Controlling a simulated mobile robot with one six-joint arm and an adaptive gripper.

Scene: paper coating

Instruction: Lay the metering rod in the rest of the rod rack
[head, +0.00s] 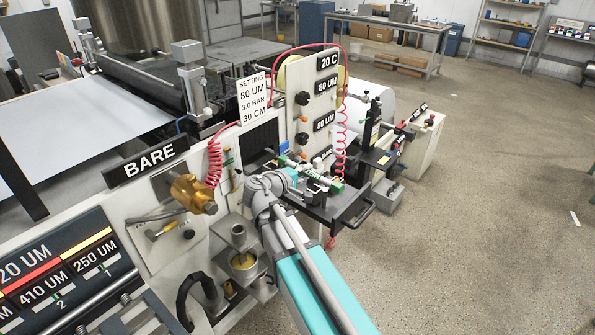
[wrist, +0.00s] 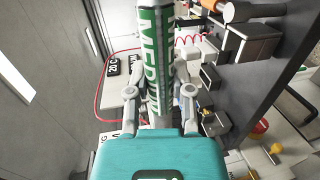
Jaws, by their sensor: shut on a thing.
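The rod runs upward from between the two fingers in the wrist view. In the head view my gripper (head: 291,174) is beside the coating machine, over a dark tray. The green-and-white rod (head: 318,177) shows there, small and partly hidden by the gripper. I cannot tell for sure which fixture is the rod rack; a labelled board (head: 70,262) with coloured bars and numbers stands at the lower left, dark rails in front.
The dark tray (head: 350,208) with a handle is below my gripper. An upright white panel (head: 318,110) with knobs and coiled red hoses stands close behind. A brass fitting (head: 190,193) and a metal cup (head: 243,264) are left of my arm. Open floor lies right.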

